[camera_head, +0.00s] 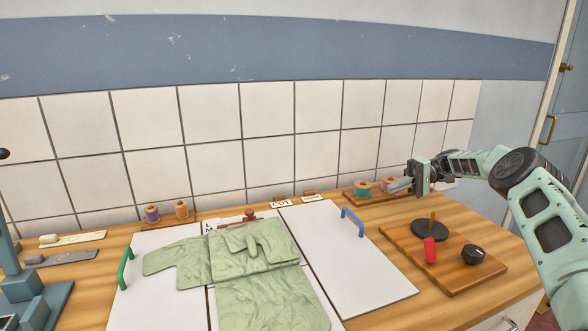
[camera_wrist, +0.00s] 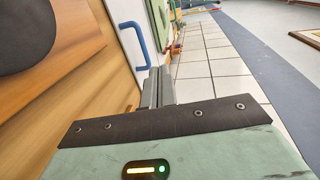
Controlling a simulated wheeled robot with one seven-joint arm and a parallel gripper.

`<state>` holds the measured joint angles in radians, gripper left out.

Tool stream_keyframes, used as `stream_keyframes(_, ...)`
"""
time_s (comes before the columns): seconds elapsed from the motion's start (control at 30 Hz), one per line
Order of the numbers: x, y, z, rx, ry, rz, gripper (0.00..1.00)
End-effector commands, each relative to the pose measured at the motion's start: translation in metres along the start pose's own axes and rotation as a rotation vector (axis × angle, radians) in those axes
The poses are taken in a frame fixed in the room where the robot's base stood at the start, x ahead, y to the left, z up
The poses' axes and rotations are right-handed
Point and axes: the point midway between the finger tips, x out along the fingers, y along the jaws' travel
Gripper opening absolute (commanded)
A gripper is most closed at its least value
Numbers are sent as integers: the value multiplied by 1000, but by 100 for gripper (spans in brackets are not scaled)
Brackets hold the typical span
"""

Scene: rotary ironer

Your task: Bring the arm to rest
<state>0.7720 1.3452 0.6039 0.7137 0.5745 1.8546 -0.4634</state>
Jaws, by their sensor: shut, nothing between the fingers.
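My arm reaches in from the right in the head view. My gripper (camera_head: 400,185) is above the back right of the wooden table, near the tiled wall, and points left. Its fingers are shut with nothing between them. In the wrist view the closed fingers of my gripper (camera_wrist: 158,88) point along the tiled wall. The gripper appears in front of the spools at the back right and partly hides them. I cannot tell from these frames whether it touches them.
A green cloth (camera_head: 255,265) lies folded on white boards with a green handle (camera_head: 125,268) and a blue handle (camera_head: 353,222). A wooden board (camera_head: 478,277) holds a red piece (camera_head: 430,250) and a black knob (camera_head: 474,254). Spools (camera_head: 152,214) stand along the back.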

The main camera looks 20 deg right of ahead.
Motion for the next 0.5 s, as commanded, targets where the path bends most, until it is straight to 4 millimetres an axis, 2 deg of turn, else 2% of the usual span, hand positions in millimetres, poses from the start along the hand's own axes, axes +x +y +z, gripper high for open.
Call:
stream_keyframes(0.07, 3, -2, -1, 0, -5, 4, 0)
stream_keyframes(0.13, 15, -9, -4, 4, -24, 20, 0)
stream_keyframes(0.23, 54, -30, -12, 19, -82, 74, 0)
stream_keyframes(0.27, 70, -38, -14, 25, -105, 98, 0)
stream_keyframes(0.37, 136, -66, -12, 44, -192, 206, 0)
stream_keyframes(0.4, 163, -77, -8, 48, -226, 255, 0)
stream_keyframes(0.5, 229, -101, 14, 50, -302, 388, 0)
